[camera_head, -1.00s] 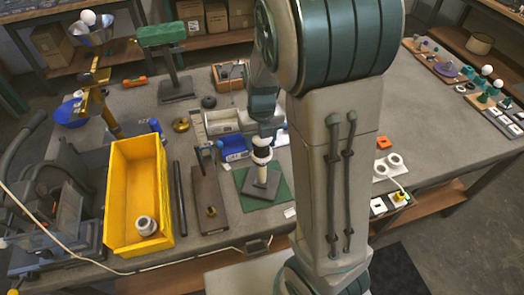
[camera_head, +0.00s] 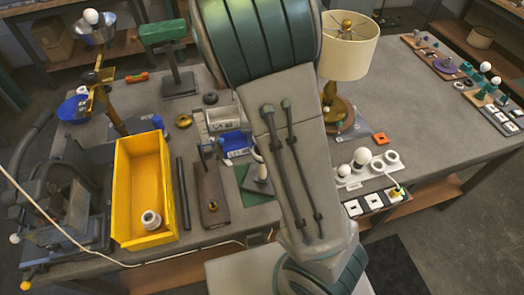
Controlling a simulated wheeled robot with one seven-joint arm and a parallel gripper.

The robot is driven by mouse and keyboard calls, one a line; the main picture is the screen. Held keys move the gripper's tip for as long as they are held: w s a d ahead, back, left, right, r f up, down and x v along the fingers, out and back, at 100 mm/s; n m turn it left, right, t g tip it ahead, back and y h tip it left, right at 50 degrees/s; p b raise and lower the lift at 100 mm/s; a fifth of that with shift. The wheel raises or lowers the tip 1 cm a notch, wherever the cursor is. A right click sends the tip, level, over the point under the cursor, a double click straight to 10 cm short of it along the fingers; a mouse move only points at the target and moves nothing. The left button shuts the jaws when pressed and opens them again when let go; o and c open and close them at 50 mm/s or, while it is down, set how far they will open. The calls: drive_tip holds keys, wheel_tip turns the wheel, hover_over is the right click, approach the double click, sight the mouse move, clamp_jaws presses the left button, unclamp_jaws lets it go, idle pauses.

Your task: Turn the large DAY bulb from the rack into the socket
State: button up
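A white rack (camera_head: 349,184) stands right of my arm. It holds a large round white bulb (camera_head: 361,158) and a smaller white bulb (camera_head: 344,170), beside ring-shaped holders (camera_head: 391,156) that look empty. I cannot read a DAY label. A pale stand (camera_head: 262,186) is on a green mat (camera_head: 247,178) left of my arm. My arm covers most of it, so I cannot tell whether it carries the socket or what is at its top. My gripper is hidden behind my arm.
A brass lamp with a cream shade (camera_head: 348,45) stands behind the rack. A yellow bin (camera_head: 122,190) holding a small white part (camera_head: 151,220) and a brown board (camera_head: 208,190) are at the left.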

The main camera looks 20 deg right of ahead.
drive_tip(key=shift+s+f+m, duration=0.15)
drive_tip(key=shift+f+m, duration=0.05)
drive_tip(key=shift+m, duration=0.3)
drive_tip(key=shift+m, duration=0.5)
drive_tip(key=o, duration=0.9)
drive_tip(key=shift+r, duration=0.1)
drive_tip(key=shift+r, duration=0.5)
wheel_tip(320, 180, up, 13)
